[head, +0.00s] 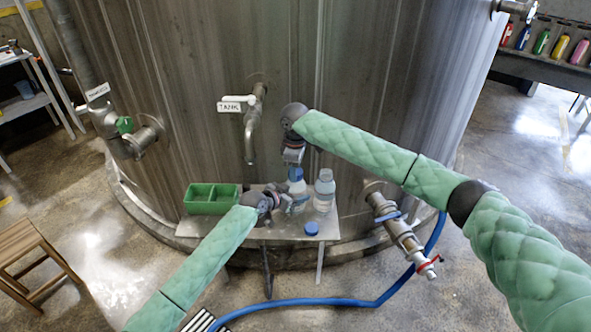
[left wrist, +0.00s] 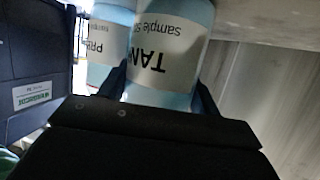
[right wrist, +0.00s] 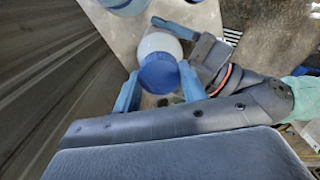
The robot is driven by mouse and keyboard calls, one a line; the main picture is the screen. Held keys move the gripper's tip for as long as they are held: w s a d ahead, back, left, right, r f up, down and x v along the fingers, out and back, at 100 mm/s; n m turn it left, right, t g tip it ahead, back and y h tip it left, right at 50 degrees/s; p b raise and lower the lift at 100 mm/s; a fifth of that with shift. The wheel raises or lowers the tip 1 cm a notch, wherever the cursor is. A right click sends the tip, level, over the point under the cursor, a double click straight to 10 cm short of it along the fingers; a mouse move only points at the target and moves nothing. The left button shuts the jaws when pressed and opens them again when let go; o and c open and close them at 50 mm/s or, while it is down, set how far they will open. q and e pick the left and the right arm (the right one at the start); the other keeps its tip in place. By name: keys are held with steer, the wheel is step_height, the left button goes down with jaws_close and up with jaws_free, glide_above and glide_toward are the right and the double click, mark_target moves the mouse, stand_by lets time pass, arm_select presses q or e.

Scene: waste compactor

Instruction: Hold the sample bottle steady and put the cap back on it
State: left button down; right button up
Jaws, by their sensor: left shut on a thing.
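The sample bottle (left wrist: 165,55), labelled "TAN…" and "Sample S…", stands on the small metal table. My left gripper (head: 285,201) is shut on its body; in the left wrist view the fingers lie on both sides of it. A blue cap (right wrist: 158,73) is at the top of the bottle, also visible in the head view (head: 295,174). My right gripper (right wrist: 157,88) is above the bottle, with one finger on each side of the cap. Whether the fingers press on the cap, and whether the cap is seated, cannot be told.
A second bottle (head: 324,190) stands close to the right; its label begins "PR" in the left wrist view (left wrist: 105,45). Another blue cap (head: 311,228) lies near the table's front edge (head: 300,239). A green divided tray (head: 200,207) is at the left. The large steel tank (head: 350,80) rises behind.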

steer(key=o, duration=1.2)
steer(key=shift+r, duration=0.1)
step_height(320, 180, up, 12)
steer(key=shift+w+f, duration=0.1)
arm_select(q)
steer(key=shift+c, duration=1.2)
jaws_free()
